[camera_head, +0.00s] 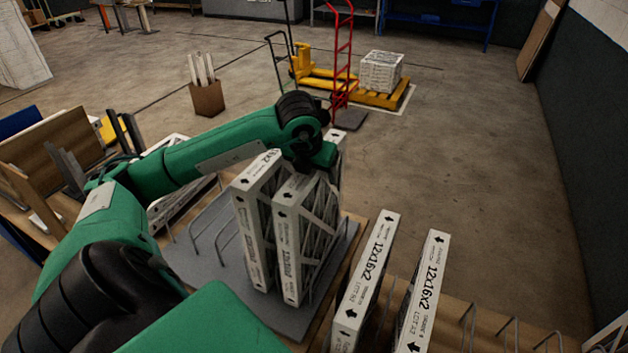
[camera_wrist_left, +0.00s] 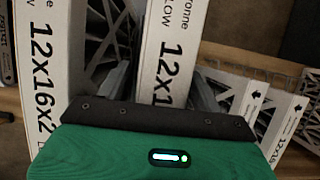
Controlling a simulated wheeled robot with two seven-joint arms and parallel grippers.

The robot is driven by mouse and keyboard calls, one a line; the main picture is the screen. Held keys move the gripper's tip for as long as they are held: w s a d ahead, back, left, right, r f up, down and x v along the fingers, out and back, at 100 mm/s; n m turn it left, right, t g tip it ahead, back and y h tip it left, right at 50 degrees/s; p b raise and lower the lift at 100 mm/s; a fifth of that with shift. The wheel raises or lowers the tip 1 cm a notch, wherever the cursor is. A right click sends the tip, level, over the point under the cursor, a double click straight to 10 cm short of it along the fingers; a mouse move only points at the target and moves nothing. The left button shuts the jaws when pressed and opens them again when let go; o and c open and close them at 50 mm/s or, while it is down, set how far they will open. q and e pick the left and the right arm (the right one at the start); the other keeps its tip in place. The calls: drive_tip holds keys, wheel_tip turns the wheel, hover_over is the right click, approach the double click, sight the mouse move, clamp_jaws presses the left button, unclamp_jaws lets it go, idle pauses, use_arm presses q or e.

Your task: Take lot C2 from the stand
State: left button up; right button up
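Boxed filters with white frames stand upright in a grey stand (camera_head: 205,258) with wire dividers. Two show clearly there: a left filter (camera_head: 252,232) and a right filter (camera_head: 287,250). Their lot text is too small to read surely. My left gripper (camera_head: 318,172) reaches over the filters from behind, and its fingertips are hidden in the head view. In the left wrist view, the fingers of my left gripper (camera_wrist_left: 160,84) straddle one filter (camera_wrist_left: 168,45) marked 12x1…, its lot mark hidden. Whether they press on it is unclear. My right gripper is not in view.
Two more 12x16x2 filters, one (camera_head: 366,280) nearer the stand and one (camera_head: 424,290) further right, stand on the wooden table among wire dividers (camera_head: 510,335). Another filter (camera_wrist_left: 45,60) is close left of the gripped spot. Empty divider slots are at the stand's left.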

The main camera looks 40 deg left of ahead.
use_arm(q)
clamp_jaws()
drive_tip(key=shift+r, duration=0.1)
